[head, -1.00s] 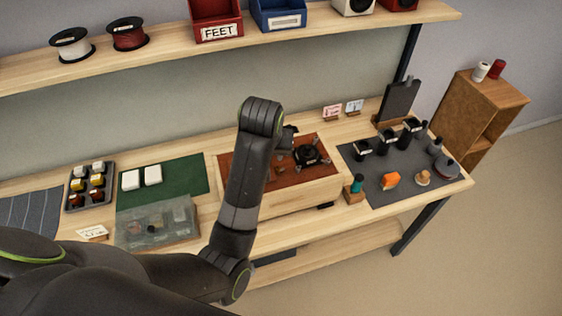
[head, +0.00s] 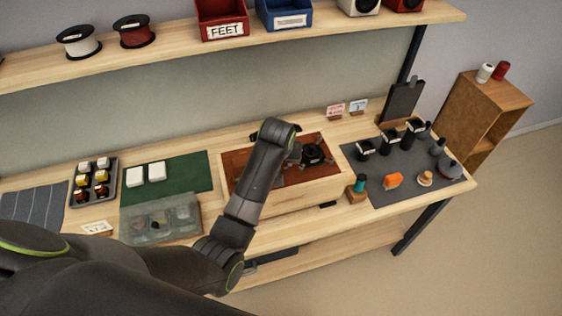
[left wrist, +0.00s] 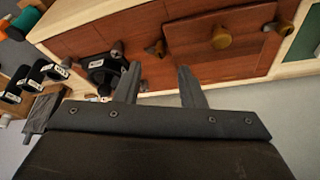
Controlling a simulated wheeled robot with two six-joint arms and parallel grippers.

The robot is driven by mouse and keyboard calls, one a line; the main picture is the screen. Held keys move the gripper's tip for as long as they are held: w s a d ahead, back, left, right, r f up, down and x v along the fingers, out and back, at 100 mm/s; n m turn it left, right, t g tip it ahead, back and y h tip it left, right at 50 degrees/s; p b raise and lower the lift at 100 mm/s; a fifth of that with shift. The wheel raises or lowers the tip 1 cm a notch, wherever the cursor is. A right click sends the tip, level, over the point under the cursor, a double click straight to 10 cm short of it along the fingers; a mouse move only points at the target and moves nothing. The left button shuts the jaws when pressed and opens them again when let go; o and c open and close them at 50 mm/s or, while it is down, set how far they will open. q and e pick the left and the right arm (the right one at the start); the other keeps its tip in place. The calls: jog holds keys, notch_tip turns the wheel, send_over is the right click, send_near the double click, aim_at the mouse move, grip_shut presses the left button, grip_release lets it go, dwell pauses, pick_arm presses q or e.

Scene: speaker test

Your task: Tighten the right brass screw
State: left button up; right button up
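The wooden speaker box (head: 280,203) lies on the bench with its red-brown face (head: 240,163) up. A black round driver (head: 313,154) sits on its right part, and also shows in the left wrist view (left wrist: 103,70). In that view a square wooden plate (left wrist: 205,60) carries a brass knob (left wrist: 221,38) at its middle. A brass screw (left wrist: 155,48) stands beside the plate, and another (left wrist: 285,28) at its far side. My left gripper (left wrist: 160,80) is open and empty above the face, apart from these screws. In the head view my arm mostly hides it. My right gripper is not in view.
A grey mat (head: 405,178) with black jars, an orange block (head: 393,181) and knobs lies right of the box. A green driver tool (head: 359,184) stands by its right corner. Left are a green mat (head: 190,172), a clear case (head: 150,228) and a knob tray (head: 93,183).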

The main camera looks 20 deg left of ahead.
aim_at(284, 167)
pick_arm(q)
jog(key=shift+p+x, duration=0.3)
jog(key=shift+x, duration=1.8)
grip_shut()
